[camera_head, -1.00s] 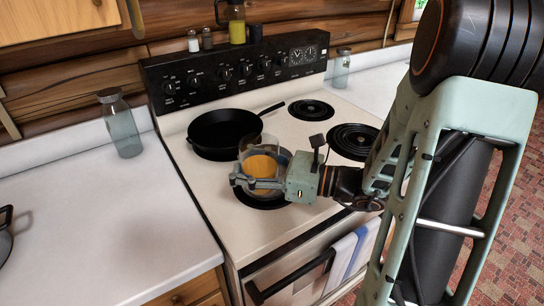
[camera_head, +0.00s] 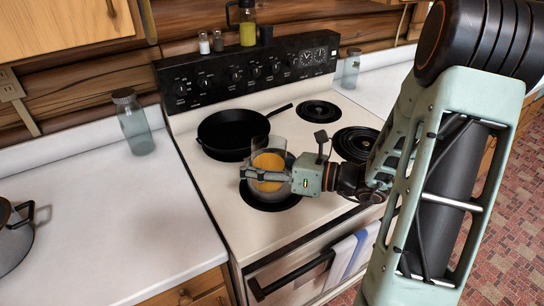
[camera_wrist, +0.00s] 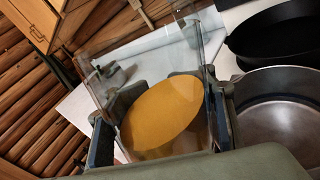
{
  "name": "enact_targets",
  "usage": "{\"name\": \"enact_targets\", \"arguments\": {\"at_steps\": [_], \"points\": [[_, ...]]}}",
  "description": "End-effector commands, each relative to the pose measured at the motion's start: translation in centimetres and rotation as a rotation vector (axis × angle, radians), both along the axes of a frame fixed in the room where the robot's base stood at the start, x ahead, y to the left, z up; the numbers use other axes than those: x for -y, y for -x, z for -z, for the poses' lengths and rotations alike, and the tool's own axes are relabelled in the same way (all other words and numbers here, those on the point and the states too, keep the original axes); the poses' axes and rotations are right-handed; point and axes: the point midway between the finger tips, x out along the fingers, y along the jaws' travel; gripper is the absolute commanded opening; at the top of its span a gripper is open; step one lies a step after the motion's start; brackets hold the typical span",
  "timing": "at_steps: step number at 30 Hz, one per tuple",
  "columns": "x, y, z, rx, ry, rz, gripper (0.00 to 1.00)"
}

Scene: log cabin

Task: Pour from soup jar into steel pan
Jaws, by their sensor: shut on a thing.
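The soup jar (camera_head: 268,146) is clear glass, open at the top, with orange soup inside. It looks about upright in the head view, and the wrist view looks into it (camera_wrist: 160,115). My gripper (camera_head: 268,178) is shut around the jar's sides and holds it over the front left of the stove. The steel pan (camera_wrist: 280,112) shows in the wrist view beside the jar, with a bare grey inside. In the head view the jar and my gripper hide much of that pan. No soup is seen leaving the jar.
A black skillet (camera_head: 232,130) sits just behind on the rear left burner. Two right burners (camera_head: 355,143) are bare. A glass bottle (camera_head: 135,125) and a lidded pot (camera_head: 14,245) stand on the left counter.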

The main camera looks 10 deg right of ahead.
Motion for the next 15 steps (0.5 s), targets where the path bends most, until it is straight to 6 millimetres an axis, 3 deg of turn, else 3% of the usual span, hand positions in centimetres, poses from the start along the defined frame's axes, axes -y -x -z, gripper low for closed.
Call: {"name": "enact_targets", "arguments": {"at_steps": [15], "points": [[0.5,-1.7,-0.9,-0.314,-0.097,-0.001,0.00]]}}
